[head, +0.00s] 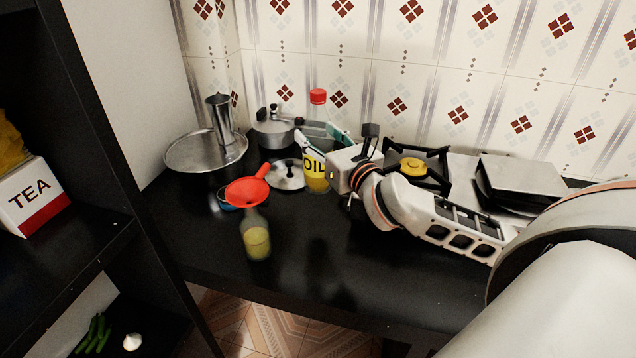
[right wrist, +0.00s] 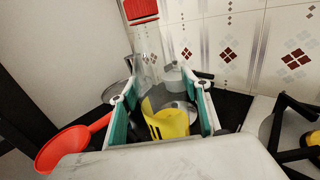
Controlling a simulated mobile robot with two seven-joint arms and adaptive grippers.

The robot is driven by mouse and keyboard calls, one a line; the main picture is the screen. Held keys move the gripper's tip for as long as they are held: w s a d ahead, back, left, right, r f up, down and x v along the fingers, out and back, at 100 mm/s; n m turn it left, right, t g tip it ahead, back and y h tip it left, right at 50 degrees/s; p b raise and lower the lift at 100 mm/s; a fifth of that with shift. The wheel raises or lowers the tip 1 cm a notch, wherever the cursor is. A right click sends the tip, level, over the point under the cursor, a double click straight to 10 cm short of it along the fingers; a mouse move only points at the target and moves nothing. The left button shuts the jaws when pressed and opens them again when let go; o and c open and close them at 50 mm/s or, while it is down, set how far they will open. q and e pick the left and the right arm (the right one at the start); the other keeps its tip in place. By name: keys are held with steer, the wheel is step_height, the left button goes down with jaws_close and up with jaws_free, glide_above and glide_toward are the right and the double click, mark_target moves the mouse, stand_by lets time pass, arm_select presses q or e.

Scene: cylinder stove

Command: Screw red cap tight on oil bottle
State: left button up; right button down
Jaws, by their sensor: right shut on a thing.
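The oil bottle (head: 316,168) stands upright on the black counter, clear glass above with a yellow OIL label. The red cap (head: 318,96) sits on top of its neck; how tight it is cannot be seen. My right gripper (head: 320,137) comes in from the right and is shut on the bottle's body, below the cap. In the right wrist view the bottle (right wrist: 166,122) lies between the teal finger pads, and the red cap (right wrist: 143,9) is at the top edge. My left gripper is not in view.
A pot lid (head: 286,175), a grey pot (head: 273,133) and a metal tray (head: 185,155) are nearby. The stove (head: 413,167) is right.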

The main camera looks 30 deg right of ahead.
mark_target(318, 175)
step_height(318, 175, down, 6)
steer(key=shift+f+b, duration=0.25)
steer(key=shift+b, duration=0.4)
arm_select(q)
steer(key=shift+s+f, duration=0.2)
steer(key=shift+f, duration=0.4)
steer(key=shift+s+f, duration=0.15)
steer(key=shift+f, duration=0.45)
arm_select(e)
steer(key=shift+f, duration=0.2)
step_height(318, 175, down, 4)
steer(key=shift+f+b, duration=0.1)
steer(key=shift+b, duration=0.5)
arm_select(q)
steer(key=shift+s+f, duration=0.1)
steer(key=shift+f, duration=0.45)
